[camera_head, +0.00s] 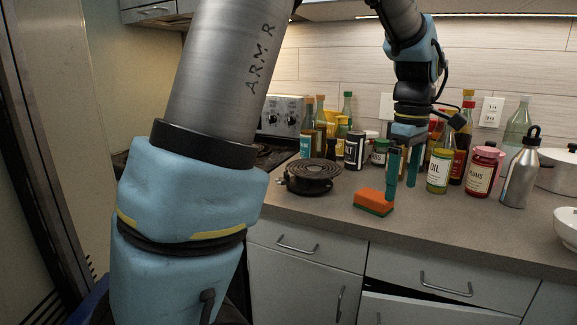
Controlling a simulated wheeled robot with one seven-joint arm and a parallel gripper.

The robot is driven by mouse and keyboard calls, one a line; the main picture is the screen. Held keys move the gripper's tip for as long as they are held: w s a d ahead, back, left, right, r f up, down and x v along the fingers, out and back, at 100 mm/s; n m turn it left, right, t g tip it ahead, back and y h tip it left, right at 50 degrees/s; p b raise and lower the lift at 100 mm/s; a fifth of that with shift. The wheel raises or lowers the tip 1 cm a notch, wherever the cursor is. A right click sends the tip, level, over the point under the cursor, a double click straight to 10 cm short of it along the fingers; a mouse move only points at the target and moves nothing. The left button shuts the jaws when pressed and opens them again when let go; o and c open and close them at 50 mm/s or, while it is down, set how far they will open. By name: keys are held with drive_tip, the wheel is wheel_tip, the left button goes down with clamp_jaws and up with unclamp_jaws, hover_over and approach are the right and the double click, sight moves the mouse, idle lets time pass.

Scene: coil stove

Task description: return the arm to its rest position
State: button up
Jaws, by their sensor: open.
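My gripper (402,190) points down over the counter at the right of centre. Its two green fingers are apart, and nothing shows between them. An orange sponge with a green underside (373,202) lies on the counter just left of the fingers; whether a finger touches it I cannot tell. My arm's large blue and grey links fill the left of the view and hide part of the stove and counter.
A black coil burner (311,174) sits on the counter (330,208) left of the sponge. A metal flask (521,170), a pot (559,172) and a white bowl (567,228) stand at right. A lower drawer (420,310) looks slightly open.

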drive_tip(key=w+a+f+m, duration=0.1)
drive_tip(key=a+f+m, duration=0.15)
drive_tip(key=a, duration=0.55)
drive_tip(key=w+a+f+m, duration=0.1)
drive_tip(key=a+f+m, duration=0.15)
drive_tip(key=a, duration=0.55)
drive_tip(key=s+a+f+m, duration=0.2)
drive_tip(key=a+f, duration=0.1)
drive_tip(key=a, duration=0.4)
drive_tip(key=s+a+f+m+t, duration=0.1)
drive_tip(key=s+a+f+m, duration=0.1)
drive_tip(key=a, duration=0.5)
drive_tip(key=shift+s+f+t, duration=0.3)
drive_tip(key=shift+s+f, duration=0.3)
drive_tip(key=shift+s, duration=0.15)
